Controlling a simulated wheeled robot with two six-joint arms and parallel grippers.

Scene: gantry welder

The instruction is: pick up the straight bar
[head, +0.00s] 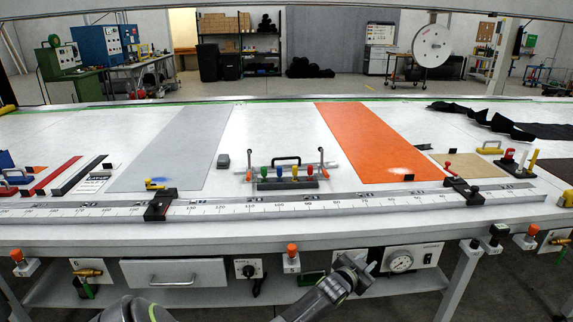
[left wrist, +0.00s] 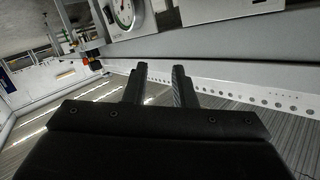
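A long, straight, light metal bar with scale markings (head: 262,208) lies along the front of the table, with dark clamp-like blocks on it. A straight red strip (head: 53,176) and a black strip (head: 80,175) lie at the left of the table; which of these the task calls the straight bar I cannot tell. My left gripper (head: 362,264) is below the table's front edge, by the gauge panel, apart from all of them. In the left wrist view its two fingers (left wrist: 160,80) stand parted with nothing between them. My right gripper is not in view.
A tool rack with coloured handles (head: 287,178) stands mid-table, near an orange sheet (head: 372,142) and a grey sheet (head: 178,148). Below the table edge are a drawer (head: 174,272) and a round gauge (head: 400,261). Knobs stick out along the front edge.

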